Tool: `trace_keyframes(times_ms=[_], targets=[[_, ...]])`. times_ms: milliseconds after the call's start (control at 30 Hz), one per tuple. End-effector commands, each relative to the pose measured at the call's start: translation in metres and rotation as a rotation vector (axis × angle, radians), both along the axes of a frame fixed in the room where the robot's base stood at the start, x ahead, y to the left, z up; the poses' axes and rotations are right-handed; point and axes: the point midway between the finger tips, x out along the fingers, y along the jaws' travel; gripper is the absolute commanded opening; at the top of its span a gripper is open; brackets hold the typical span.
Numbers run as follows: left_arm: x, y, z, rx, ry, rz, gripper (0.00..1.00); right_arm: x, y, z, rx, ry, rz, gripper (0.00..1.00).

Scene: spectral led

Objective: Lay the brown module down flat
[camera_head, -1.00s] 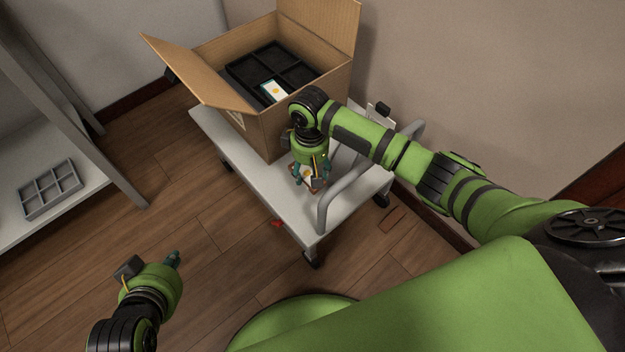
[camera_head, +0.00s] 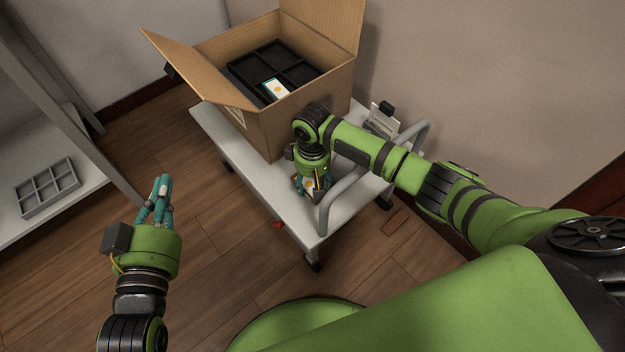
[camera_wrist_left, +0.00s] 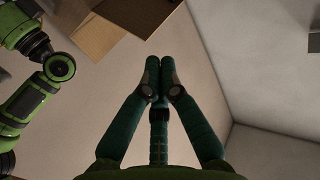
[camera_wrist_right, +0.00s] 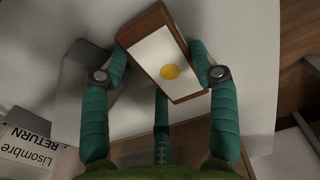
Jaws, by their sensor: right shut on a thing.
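The brown module (camera_wrist_right: 168,58) has brown edges and a white face with a yellow dot. My right gripper (camera_wrist_right: 164,72) is shut on it, with fingers on both sides, and the module sits tilted in the right wrist view. In the head view the module (camera_head: 308,184) shows small beneath my right gripper (camera_head: 312,192), over the white cart top; whether it touches the surface I cannot tell. My left gripper (camera_head: 162,182) is empty, its fingers together, over the floor left of the cart; its closed fingertips also show in the left wrist view (camera_wrist_left: 160,70).
An open cardboard box (camera_head: 285,125) stands on the white cart (camera_head: 262,185), holding a black divided tray (camera_head: 246,70) with one white-and-teal module (camera_head: 277,89). The cart's grey handle (camera_head: 324,207) is close to my right gripper. A grey tray (camera_head: 47,190) lies on the left shelf.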

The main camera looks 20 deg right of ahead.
Motion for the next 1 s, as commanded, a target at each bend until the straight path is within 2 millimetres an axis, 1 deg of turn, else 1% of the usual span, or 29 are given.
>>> trace_keyframes(times_ms=[200, 333, 367, 400, 733, 867, 1000], targets=[[0.0, 0.0, 0.0, 0.0, 0.001, 0.0, 0.0, 0.0, 0.0, 0.0, 0.0, 0.0, 0.0, 0.25], [0.0, 0.0, 0.0, 0.0, 0.001, 0.0, 0.0, 0.0, 0.0, -0.004, 0.001, 0.0, 0.0, 0.25], [0.0, 0.0, 0.0, 0.0, 0.001, 0.0, 0.0, 0.0, 0.0, -0.004, 0.0, 0.0, 0.0, 0.69], [0.0, 0.0, 0.0, 0.0, 0.001, 0.0, 0.0, 0.0, 0.0, -0.003, 0.0, 0.0, 0.0, 0.84], [0.0, 0.0, 0.0, 0.0, 0.002, 0.0, 0.0, 0.0, 0.0, -0.003, 0.0, 0.0, 0.0, 0.84], [0.0, 0.0, 0.0, 0.0, 0.005, 0.0, 0.0, 0.0, 0.0, 0.002, 0.0, 0.0, 0.0, 0.84], [-0.002, 0.008, -0.021, 0.029, 0.115, 0.02, 0.0, 0.0, 0.0, 0.011, 0.0, 0.0, -0.001, 0.84]])
